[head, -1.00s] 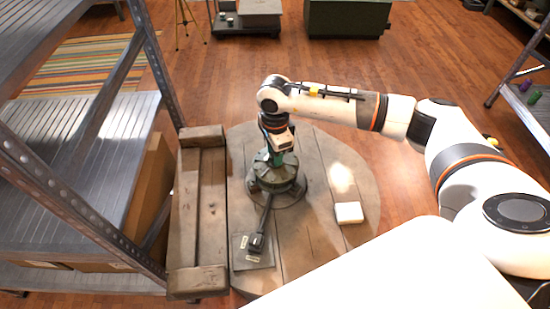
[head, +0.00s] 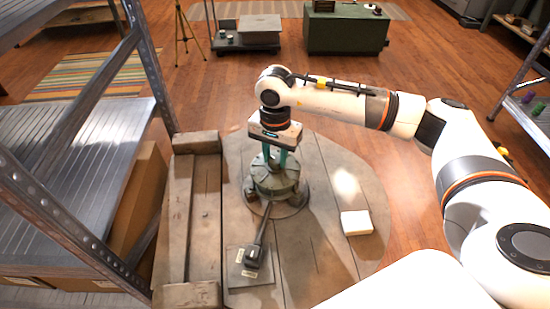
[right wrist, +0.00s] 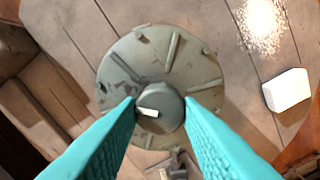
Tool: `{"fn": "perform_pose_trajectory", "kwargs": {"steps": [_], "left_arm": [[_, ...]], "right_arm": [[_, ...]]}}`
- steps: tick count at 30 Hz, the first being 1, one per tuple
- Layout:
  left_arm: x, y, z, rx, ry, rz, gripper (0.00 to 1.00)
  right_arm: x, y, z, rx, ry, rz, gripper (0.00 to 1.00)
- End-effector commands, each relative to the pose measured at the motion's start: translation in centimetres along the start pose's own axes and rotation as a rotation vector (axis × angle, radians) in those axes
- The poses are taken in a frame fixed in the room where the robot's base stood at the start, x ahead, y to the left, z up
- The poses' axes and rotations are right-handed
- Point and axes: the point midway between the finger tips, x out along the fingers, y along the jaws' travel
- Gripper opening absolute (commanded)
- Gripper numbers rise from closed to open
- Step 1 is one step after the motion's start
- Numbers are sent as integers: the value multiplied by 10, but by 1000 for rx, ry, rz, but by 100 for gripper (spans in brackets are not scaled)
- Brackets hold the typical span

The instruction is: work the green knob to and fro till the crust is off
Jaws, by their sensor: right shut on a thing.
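In the head view the knob is mostly hidden by the fingers, above the squat green device (head: 272,185). Brownish patches mark the cap's rim; I cannot tell whether they are crust. My left gripper is out of view.
The device stands on a round wooden table (head: 330,225). A black-handled lever (head: 254,252) lies in front, over a labelled plate. A white block (head: 356,222) lies to the right. A wooden bench (head: 205,215) and metal shelving (head: 80,150) close off the left.

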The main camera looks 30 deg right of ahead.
Motion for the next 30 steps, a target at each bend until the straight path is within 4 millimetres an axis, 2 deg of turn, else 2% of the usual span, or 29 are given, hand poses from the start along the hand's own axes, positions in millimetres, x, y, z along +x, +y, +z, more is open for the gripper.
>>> {"fn": "perform_pose_trajectory", "kwargs": {"steps": [17,18,21,30], "left_arm": [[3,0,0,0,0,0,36],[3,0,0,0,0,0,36],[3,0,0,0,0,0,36],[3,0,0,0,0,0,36]], "right_arm": [[-2,1,1,-28,-1,4,9],[-2,1,1,-28,-1,4,39],[-2,1,0,-28,-1,3,54],[-2,0,0,-28,0,2,54]]}}
